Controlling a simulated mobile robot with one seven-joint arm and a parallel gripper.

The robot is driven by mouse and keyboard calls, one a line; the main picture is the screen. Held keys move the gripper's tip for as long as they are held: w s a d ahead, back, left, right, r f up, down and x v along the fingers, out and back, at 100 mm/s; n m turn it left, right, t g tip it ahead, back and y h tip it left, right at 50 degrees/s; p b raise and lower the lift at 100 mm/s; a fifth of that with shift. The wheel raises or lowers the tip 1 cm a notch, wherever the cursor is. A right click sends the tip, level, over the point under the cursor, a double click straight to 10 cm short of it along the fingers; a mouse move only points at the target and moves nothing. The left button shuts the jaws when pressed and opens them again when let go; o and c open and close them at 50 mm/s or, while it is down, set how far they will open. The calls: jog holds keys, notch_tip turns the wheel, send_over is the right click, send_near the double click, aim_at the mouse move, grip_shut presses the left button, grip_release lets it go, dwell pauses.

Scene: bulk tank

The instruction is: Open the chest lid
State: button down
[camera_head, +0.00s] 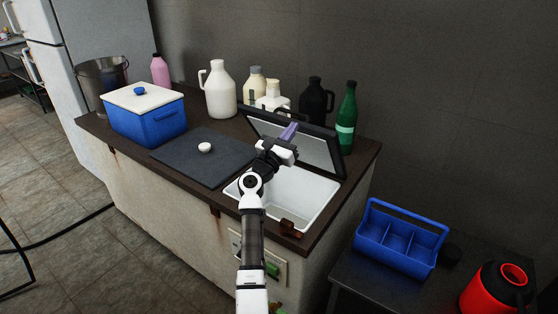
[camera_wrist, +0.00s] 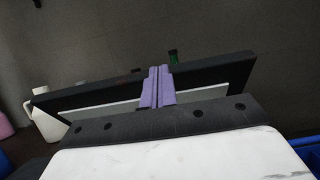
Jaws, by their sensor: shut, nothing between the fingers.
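The chest (camera_head: 165,190) is a long, rust-stained pale counter with a dark top. Its right-hand lid (camera_head: 318,153), dark-rimmed with a light grey inner face, stands raised and tilted back over an open white well (camera_head: 310,192). The lid also fills the middle of the wrist view (camera_wrist: 215,80). My gripper (camera_head: 289,131) is in front of the lid's inner side, near its upper edge. Its purple fingers are together and empty in the wrist view (camera_wrist: 158,88). I cannot tell if they touch the lid. A second dark lid (camera_head: 190,160) with a white knob (camera_head: 204,148) lies flat on the left.
A blue cooler (camera_head: 150,122), a metal pot (camera_head: 102,82), a white jug (camera_head: 220,92) and a green bottle (camera_head: 346,118) stand on the chest. A blue caddy (camera_head: 395,250) and a red jug (camera_head: 492,290) are at lower right. A wall is behind.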

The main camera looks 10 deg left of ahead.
notch_tip(320, 180, up, 6)
jog(key=p, duration=0.1)
send_over(307, 118)
jog(key=shift+g, duration=0.3)
jog(key=shift+w+d+g+p, duration=0.3)
jog(key=shift+w+p, duration=0.05)
jog(key=shift+w, duration=0.55)
jog(key=shift+s, duration=0.1)
